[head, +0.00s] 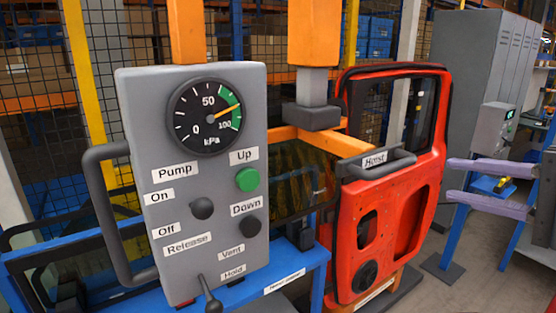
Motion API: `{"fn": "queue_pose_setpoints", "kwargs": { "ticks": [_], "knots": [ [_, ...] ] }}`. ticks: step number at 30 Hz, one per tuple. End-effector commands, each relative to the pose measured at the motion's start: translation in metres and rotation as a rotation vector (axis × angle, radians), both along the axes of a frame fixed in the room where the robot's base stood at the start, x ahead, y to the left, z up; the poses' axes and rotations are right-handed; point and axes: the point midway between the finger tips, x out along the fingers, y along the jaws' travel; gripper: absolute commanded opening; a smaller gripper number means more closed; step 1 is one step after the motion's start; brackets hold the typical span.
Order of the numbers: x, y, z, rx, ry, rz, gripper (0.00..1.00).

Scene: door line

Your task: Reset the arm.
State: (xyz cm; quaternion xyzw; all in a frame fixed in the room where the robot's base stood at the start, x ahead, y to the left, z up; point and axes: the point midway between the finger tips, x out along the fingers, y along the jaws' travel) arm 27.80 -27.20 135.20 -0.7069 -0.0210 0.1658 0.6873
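My gripper (455,182) reaches in from the right edge. Its two lavender fingers point left and stand apart, with nothing between them. The red door (405,225) is upright to the left of the fingertips; I cannot tell whether they touch it. Most of my arm is out of view. A grey control panel (190,255) fills the left foreground. Its gauge (207,117) has the needle in the green band, between 50 and 100 kPa. It carries a Pump knob (202,208), a green Up button (247,179), a dark Down button (251,226) and a Release lever (209,297).
An orange hoist arm (316,35) hangs above, with a handle labelled Hoist (377,165) by the door. A blue frame (295,268) holds dark glass behind the panel. A grey cabinet (470,65) stands at the back right. Floor shows at lower right.

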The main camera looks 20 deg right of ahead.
Motion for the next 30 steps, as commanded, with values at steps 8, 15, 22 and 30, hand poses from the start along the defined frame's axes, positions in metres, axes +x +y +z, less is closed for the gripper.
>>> {"fn": "queue_pose_setpoints", "kwargs": {
  "ticks": [8, 15, 22, 30],
  "knots": [
    [-0.004, -0.001, 0.001, 0.000, 0.000, 0.000, 0.34],
    [-0.004, -0.002, 0.001, 0.001, 0.000, -0.002, 0.34],
    [0.004, 0.002, -0.013, -0.003, 0.041, 0.006, 0.34],
    [0.037, 0.018, -0.082, -0.075, 0.253, 0.043, 0.34]
  ]
}}
